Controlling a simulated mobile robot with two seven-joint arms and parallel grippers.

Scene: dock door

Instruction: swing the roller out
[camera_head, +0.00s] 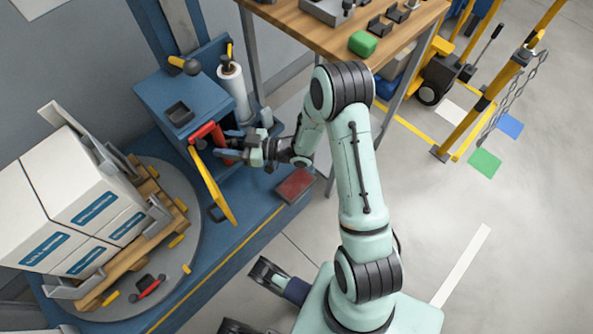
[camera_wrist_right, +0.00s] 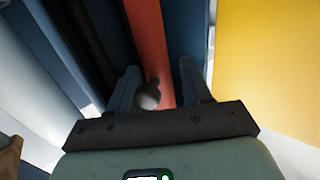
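A red bar (camera_head: 208,132) stands out from the front of the blue machine column (camera_head: 180,100), beside a yellow panel (camera_head: 212,186). I cannot tell for certain which part is the roller. A white upright roll (camera_head: 233,88) with a dark top stands behind the red bar. My right gripper (camera_head: 232,150) is at the red bar. In the right wrist view its fingers (camera_wrist_right: 158,88) are apart, with a grey round knob (camera_wrist_right: 149,96) between them, nearer the left finger. The red bar (camera_wrist_right: 150,45) runs away beyond the knob.
White boxes (camera_head: 80,205) on a pallet stand on a round turntable (camera_head: 190,210) at left. A dark red pad (camera_head: 295,186) lies at the blue base's edge. Floor at right is mostly clear.

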